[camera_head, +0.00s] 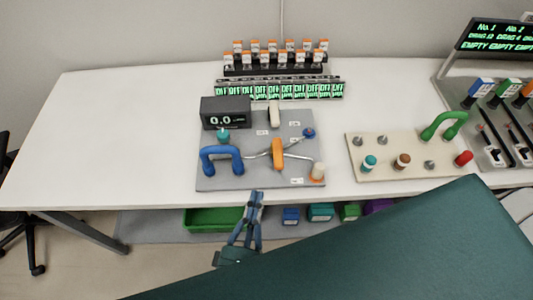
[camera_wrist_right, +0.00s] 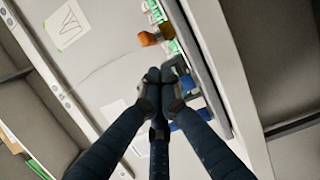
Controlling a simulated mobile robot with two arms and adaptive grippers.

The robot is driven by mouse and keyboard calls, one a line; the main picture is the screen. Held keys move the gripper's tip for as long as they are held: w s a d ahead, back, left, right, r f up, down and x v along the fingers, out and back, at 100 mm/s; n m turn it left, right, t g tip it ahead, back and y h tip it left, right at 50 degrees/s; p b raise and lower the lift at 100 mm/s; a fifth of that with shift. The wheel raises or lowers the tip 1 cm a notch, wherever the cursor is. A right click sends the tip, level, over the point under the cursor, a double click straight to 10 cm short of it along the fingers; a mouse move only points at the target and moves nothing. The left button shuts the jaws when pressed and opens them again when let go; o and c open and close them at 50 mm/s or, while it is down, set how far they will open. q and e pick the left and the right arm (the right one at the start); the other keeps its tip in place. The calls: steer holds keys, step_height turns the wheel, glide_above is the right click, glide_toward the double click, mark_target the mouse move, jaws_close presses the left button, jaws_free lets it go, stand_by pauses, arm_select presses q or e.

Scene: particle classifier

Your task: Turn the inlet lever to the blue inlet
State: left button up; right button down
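The orange lever (camera_head: 278,153) stands near the middle of the grey board (camera_head: 208,182), with thin silver tubes running out to its left and right. In the wrist view an orange part (camera_wrist_right: 152,38), apparently this lever, lies beyond my fingertips. A small blue knob (camera_head: 309,133) is at the board's right side, and a white and orange piece (camera_head: 318,172) is at its front right corner. I cannot read the labels. My right gripper (camera_head: 257,194) is at the board's front edge, apart from the lever. Its fingertips (camera_wrist_right: 160,76) are together and nothing shows between them. My left gripper is out of view.
A blue arched handle (camera_head: 221,160) stands on the board left of the lever. A dark display (camera_head: 226,112) reads 0.0 behind it. A cream board (camera_head: 392,174) with several pegs and a green arch (camera_head: 443,125) is to the right. The table's left side is clear.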

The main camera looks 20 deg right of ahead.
mark_target(278, 155)
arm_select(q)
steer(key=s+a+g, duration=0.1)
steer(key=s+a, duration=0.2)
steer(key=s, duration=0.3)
arm_select(e)
steer(key=p+x, duration=0.1)
steer(key=x, duration=0.2)
steer(key=p+x, duration=0.2)
steer(key=x, duration=0.1)
steer(key=shift+w+d+r, duration=0.1)
steer(key=shift+w+r, duration=0.15)
steer(key=shift+x, duration=1.05)
steer(key=shift+w+d+f+p, duration=0.15)
steer(key=shift+w+p, duration=0.05)
steer(key=shift+p, duration=0.1)
steer(key=shift+w, duration=0.1)
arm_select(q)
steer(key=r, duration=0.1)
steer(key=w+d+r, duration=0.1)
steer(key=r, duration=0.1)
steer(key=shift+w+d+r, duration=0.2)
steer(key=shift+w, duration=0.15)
arm_select(e)
steer(key=shift+w+d+f, duration=0.1)
steer(key=shift+d+f, duration=0.05)
